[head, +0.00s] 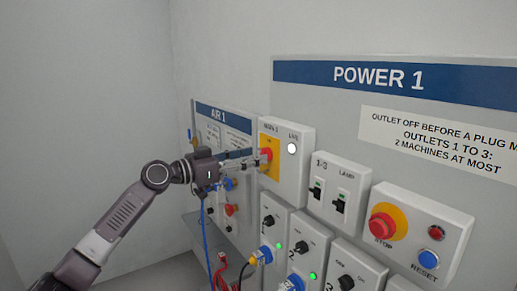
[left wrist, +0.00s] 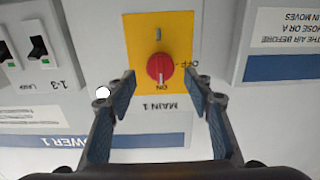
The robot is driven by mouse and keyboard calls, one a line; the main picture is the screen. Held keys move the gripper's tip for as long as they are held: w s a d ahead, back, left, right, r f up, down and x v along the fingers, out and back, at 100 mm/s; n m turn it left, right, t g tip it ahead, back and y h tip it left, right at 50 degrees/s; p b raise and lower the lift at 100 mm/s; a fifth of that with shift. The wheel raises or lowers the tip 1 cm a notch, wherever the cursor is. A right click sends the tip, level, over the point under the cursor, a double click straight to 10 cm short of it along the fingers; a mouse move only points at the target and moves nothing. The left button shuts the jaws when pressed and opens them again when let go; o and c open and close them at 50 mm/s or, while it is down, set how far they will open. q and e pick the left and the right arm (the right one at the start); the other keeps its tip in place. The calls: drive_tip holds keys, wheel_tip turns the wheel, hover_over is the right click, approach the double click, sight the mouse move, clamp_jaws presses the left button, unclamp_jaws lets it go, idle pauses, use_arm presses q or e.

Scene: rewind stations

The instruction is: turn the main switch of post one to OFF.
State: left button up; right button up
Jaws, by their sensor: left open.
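The main switch of post one is a red knob (head: 267,156) on a yellow plate, on a white box of the POWER 1 panel. In the left wrist view, which is upside down, the red knob (left wrist: 160,68) sits above the label MAIN 1. Its pale mark points to ON; OFF is printed to the right. My left gripper (head: 255,158) reaches in from the left, with its tips close to the knob. In the left wrist view the gripper (left wrist: 161,80) is open, one finger on each side of the knob's line. Contact cannot be told. My right gripper is not in view.
A white LIVE lamp (head: 292,148) is beside the switch. Breakers (head: 328,197), a red STOP button (head: 382,226) and a blue RESET button (head: 428,260) lie to the right. Outlets with plugs and cables are below. The AIR 1 panel (head: 224,117) is behind my left gripper.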

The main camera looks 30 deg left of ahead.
use_arm(q)
drive_tip(key=shift+p+x, duration=0.5)
drive_tip(key=shift+x, duration=0.45)
drive_tip(key=shift+w+d, duration=0.1)
drive_tip(key=shift+w, duration=0.35)
drive_tip(key=shift+c, duration=1.1)
drive_tip(key=c, duration=0.9)
drive_tip(key=shift+c, duration=0.2)
